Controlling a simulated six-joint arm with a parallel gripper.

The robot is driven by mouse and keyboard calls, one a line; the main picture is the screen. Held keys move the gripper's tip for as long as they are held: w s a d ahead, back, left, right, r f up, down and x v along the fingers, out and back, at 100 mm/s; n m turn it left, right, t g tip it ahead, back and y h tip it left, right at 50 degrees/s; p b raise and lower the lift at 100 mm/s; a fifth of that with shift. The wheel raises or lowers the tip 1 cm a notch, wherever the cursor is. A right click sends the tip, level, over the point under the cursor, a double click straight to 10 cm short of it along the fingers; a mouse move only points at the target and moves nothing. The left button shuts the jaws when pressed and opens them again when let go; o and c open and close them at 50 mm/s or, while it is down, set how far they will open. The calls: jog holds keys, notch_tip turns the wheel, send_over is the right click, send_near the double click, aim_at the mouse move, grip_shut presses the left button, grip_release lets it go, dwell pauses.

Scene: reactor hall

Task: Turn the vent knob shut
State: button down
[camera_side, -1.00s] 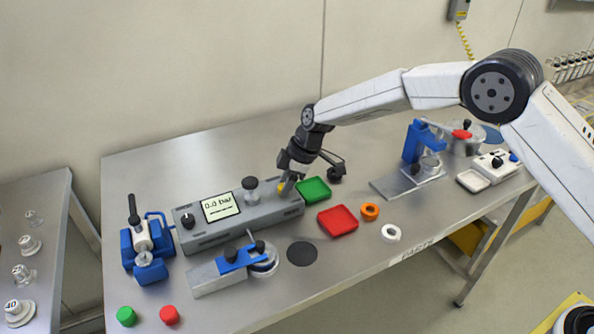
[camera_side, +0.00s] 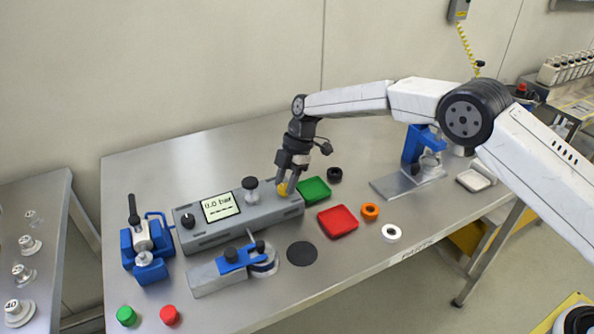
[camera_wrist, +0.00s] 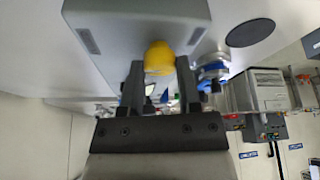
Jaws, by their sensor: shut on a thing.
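The vent knob is a small yellow knob (camera_side: 283,189) at the right end of the grey control box (camera_side: 235,222). In the wrist view the yellow knob (camera_wrist: 159,57) sits between the two dark fingers of my gripper (camera_wrist: 160,72). My gripper (camera_side: 286,180) comes down from above and is shut on the knob. In the side view the fingers hide part of it. The box's display (camera_side: 220,206) reads 0.0 bar.
A green tray (camera_side: 314,190) lies close right of my gripper, with a red tray (camera_side: 338,221) nearer the front. A blue clamp fixture (camera_side: 236,263) stands in front of the box.

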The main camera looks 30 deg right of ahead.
dwell(0.3)
jog(key=shift+c, duration=1.5)
grip_release()
jog(key=v, duration=0.8)
jog(key=shift+d, duration=0.1)
